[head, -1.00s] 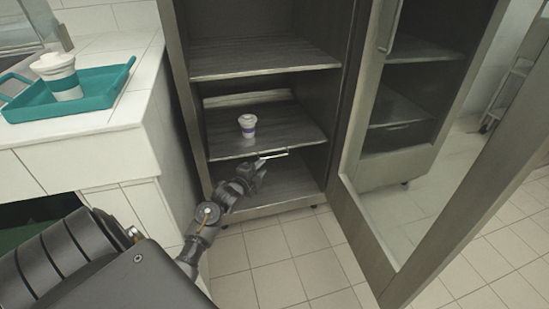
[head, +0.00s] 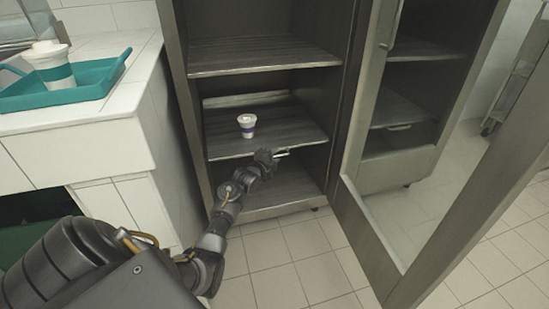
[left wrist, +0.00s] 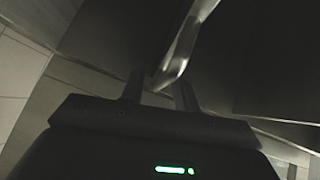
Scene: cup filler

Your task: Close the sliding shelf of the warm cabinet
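The warm cabinet (head: 178,100) stands with its glass door open to the right. Its sliding shelf (head: 285,122) is the middle one, dark and striped, with a white cup (head: 247,125) with a purple band upright on it. A thin metal handle (head: 284,152) is at the shelf's front edge. My left gripper (head: 272,157) is at this handle, covering part of it. In the left wrist view the fingers are apart and the pale handle (left wrist: 181,47) reaches between or just beyond them; contact cannot be told. My right gripper is not in view.
The open glass door (head: 375,240) stands to the right, close to the cabinet front. A white tiled counter (head: 120,115) is at the left, with a teal tray (head: 100,86) holding another white cup (head: 50,63). Tiled floor in front is clear.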

